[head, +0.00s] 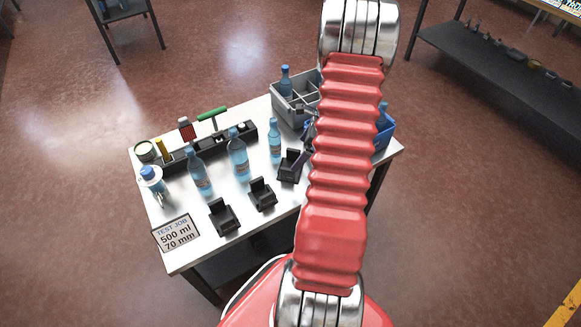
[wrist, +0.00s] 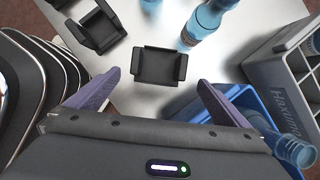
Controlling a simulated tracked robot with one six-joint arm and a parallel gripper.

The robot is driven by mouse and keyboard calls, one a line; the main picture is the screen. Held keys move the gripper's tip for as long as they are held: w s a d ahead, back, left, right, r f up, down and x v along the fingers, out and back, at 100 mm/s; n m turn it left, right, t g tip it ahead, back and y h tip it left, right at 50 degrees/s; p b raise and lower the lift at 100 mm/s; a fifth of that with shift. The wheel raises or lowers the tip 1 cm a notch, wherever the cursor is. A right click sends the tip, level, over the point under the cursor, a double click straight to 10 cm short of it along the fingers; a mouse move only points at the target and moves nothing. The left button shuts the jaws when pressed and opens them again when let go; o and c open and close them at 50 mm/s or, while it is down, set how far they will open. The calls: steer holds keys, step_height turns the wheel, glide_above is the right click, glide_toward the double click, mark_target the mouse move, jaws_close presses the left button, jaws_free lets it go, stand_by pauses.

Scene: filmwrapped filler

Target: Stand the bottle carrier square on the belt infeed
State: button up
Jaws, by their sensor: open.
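The grey divided crate (head: 293,104), which looks like the bottle carrier, stands at the table's far right corner with a blue-capped bottle (head: 286,82) in it. My arm hides part of it. In the wrist view the carrier (wrist: 272,72) is at the right edge, cut off by the frame, with lettering on its side. My gripper (wrist: 158,80) is open and empty, its purple fingers on either side of a black cradle (wrist: 160,68) in the picture. I cannot tell its height above the table. The carrier is outside the fingers. I cannot make out a belt infeed.
A blue bin (head: 384,133) holding a bottle stands right of the carrier, beside my gripper. Several bottles (head: 238,155) and black cradles (head: 222,216) stand on the white table (head: 190,252). A dark rack (head: 196,146) holds tools. A dark shelf (head: 500,75) stands at right.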

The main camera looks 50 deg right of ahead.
glide_toward(291, 164)
steer(key=shift+a+f, duration=0.3)
steer(key=shift+a, duration=0.3)
steer(key=shift+a+f, duration=0.3)
steer(key=shift+a, duration=0.3)
steer(key=shift+f, duration=0.1)
steer(key=shift+x, duration=2.6)
steer(key=shift+a, duration=0.15)
steer(key=c, duration=1.1)
